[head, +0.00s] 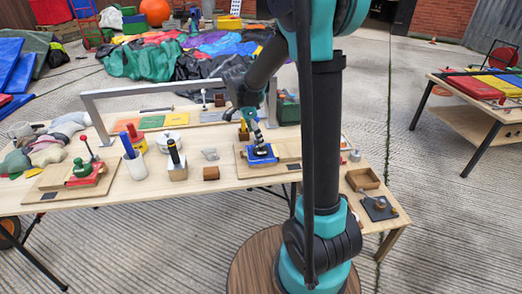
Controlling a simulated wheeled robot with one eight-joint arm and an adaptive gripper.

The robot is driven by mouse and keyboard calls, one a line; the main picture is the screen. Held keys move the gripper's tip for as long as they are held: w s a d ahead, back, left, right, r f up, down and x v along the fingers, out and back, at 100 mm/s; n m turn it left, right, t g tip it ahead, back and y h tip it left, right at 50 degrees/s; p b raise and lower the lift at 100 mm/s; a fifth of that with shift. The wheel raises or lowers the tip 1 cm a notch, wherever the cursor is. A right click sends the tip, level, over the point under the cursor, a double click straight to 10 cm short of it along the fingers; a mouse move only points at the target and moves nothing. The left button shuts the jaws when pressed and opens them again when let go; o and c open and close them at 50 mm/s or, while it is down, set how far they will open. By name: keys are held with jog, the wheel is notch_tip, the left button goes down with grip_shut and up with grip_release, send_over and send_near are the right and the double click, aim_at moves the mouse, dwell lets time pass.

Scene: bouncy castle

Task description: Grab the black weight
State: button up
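I cannot tell for sure which thing is the black weight. A small dark piece shows on a blue base (262,157), which sits on a wooden board (288,152) on the workbench. A black upright cylinder (173,151) stands in a light wooden block (177,172) left of it. My gripper (256,139) points down just above the blue base, at or close to the dark piece. The fingers are small and partly merged with what lies below, so I cannot tell whether they are open, shut or touching it.
A side table (352,180) holds a wooden tray (363,179).

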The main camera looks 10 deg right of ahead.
jog(key=shift+s+x, duration=0.2)
jog(key=shift+x, duration=1.25)
jog(key=shift+s+x, duration=0.2)
jog(key=shift+x, duration=1.2)
jog(key=shift+d, duration=0.1)
jog(key=shift+c, duration=0.4)
jog(key=c, duration=1.5)
jog(key=shift+r, duration=0.1)
jog(key=shift+c, duration=0.2)
